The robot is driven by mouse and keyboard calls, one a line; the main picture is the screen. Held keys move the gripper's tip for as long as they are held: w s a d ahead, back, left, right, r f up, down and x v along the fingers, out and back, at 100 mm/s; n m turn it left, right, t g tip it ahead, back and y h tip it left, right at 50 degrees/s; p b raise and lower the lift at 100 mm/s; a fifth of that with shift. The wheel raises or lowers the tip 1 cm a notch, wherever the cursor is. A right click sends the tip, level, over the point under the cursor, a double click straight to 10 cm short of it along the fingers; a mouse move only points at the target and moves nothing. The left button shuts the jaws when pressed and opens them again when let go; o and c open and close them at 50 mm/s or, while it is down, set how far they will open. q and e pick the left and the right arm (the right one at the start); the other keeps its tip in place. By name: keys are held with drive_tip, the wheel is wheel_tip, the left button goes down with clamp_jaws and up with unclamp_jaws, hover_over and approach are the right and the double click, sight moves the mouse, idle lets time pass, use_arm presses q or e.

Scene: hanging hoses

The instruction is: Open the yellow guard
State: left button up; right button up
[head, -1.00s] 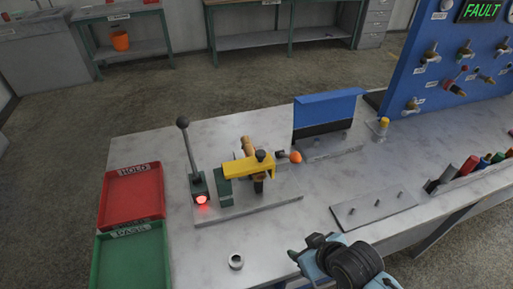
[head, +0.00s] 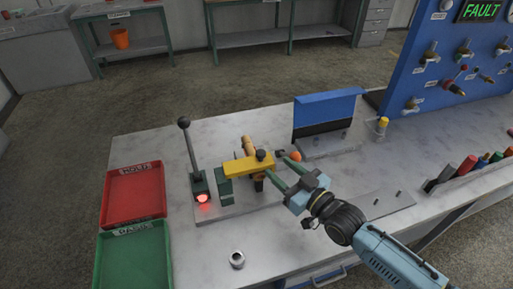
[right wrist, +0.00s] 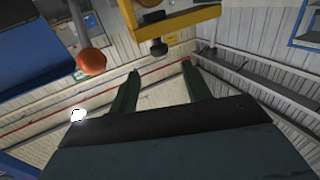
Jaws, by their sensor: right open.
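The yellow guard (head: 240,168) is a flat bar lying across the fixture on the bench, with a dark knob (head: 261,155) at its right end. In the right wrist view the guard (right wrist: 185,20) is at the top, with its dark knob (right wrist: 158,47) just beyond the fingertips. My right gripper (head: 277,166) is open, its green fingers pointing at the guard's knob end from the right. In the right wrist view the gripper (right wrist: 160,70) has nothing between its fingers. Whether a fingertip touches the guard cannot be told. My left gripper is out of view.
An orange ball (head: 295,156) stands close beside the right fingers. A black-knobbed lever (head: 187,145) with a lit red lamp (head: 203,205) is left of the guard. A blue panel (head: 325,115) stands behind. Red (head: 133,190) and green (head: 130,262) trays lie left; a metal ring (head: 237,259) lies in front.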

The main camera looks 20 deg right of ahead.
sight(249, 166)
drive_tip(key=x, duration=1)
drive_tip(key=shift+w+a, duration=0.15)
drive_tip(key=shift+w, duration=0.1)
drive_tip(key=shift+c, duration=0.5)
clamp_jaws()
